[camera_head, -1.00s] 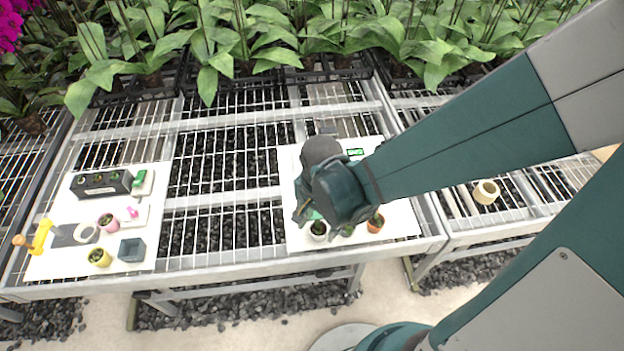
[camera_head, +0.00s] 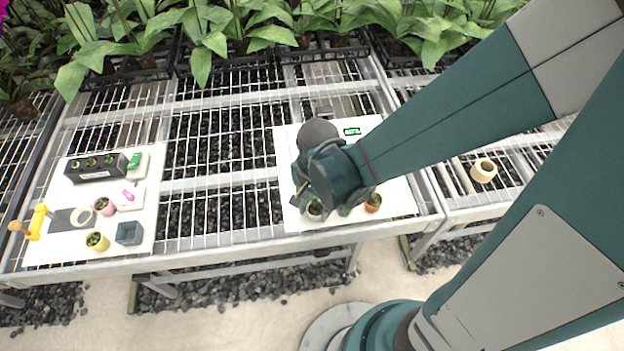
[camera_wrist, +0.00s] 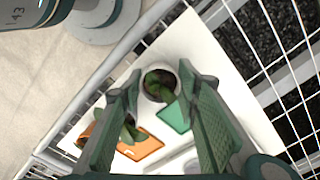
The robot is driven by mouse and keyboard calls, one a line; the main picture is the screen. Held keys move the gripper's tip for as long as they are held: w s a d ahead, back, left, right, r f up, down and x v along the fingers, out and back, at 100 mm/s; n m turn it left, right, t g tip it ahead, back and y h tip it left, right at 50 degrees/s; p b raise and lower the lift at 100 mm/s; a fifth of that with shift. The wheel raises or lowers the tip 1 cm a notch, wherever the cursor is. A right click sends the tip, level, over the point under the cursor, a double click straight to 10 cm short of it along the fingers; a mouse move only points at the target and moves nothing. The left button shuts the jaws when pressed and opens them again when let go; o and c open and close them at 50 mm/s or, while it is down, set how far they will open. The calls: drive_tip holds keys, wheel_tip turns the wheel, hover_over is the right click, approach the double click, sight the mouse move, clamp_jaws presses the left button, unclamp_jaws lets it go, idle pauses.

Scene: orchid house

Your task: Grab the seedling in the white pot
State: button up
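The white pot (camera_wrist: 147,92) with its dark green seedling (camera_wrist: 160,82) appears between the two fingers in the wrist view, with gaps on both sides. In the head view the white pot (camera_head: 315,214) is near the front of the right-hand white board, partly covered by my gripper (camera_head: 304,192). My gripper (camera_wrist: 160,72) is open and empty, its fingers spread to either side of the pot. I cannot tell how far the fingertips are above or beyond the rim.
The right-hand white board (camera_head: 396,198) also holds an orange pot (camera_head: 373,203) and a plant (camera_head: 345,210) beside the white pot. A green card (camera_wrist: 174,117) and an orange card (camera_wrist: 143,148) lie close by. The left board (camera_head: 70,250) carries several pots and tools.

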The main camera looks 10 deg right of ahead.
sight(316, 210)
drive_tip(key=c, duration=0.4)
drive_tip(key=shift+o, duration=0.2)
drive_tip(key=shift+r, duration=0.15)
wheel_tip(316, 210, up, 10)
drive_tip(key=p, duration=0.3)
drive_tip(key=shift+p, duration=0.3)
